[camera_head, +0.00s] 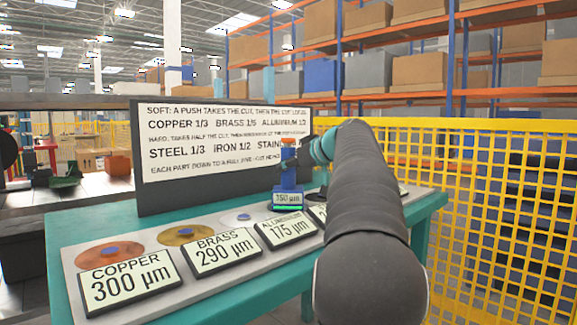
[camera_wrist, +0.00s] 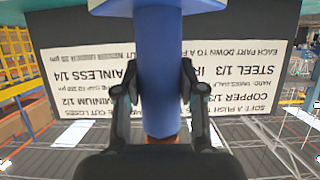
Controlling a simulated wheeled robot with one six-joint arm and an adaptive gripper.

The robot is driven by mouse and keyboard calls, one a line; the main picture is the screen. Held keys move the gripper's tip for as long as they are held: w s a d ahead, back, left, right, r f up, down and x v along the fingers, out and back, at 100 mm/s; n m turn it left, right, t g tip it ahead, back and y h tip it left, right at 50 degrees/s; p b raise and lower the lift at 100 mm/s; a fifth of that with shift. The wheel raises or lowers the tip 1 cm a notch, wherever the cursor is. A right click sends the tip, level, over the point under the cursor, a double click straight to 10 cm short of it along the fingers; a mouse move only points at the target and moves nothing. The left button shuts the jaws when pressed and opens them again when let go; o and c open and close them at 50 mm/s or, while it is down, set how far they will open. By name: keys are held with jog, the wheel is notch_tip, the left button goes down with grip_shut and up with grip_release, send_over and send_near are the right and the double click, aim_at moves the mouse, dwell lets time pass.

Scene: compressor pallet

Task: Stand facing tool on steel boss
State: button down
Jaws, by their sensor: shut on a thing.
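In the head view the tool is roughly upright behind the aluminium label (camera_head: 286,229). Its base covers the spot in the disc row right of the aluminium disc (camera_head: 243,217). The steel boss is hidden, and I cannot tell whether the tool touches it. The label right of aluminium is mostly hidden by my arm.
The copper disc (camera_head: 110,254) and brass disc (camera_head: 184,235) lie on the pale strip with labels in front. A sign board (camera_head: 225,195) stands close behind the tool on the teal table (camera_head: 240,311). A yellow mesh fence (camera_head: 490,210) runs at the right.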

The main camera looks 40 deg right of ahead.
jog(key=c, duration=0.7)
grip_release()
jog(key=shift+f, duration=0.1)
jog(key=shift+r, duration=0.25)
jog(key=v, duration=1.2)
jog(key=shift+f, duration=0.2)
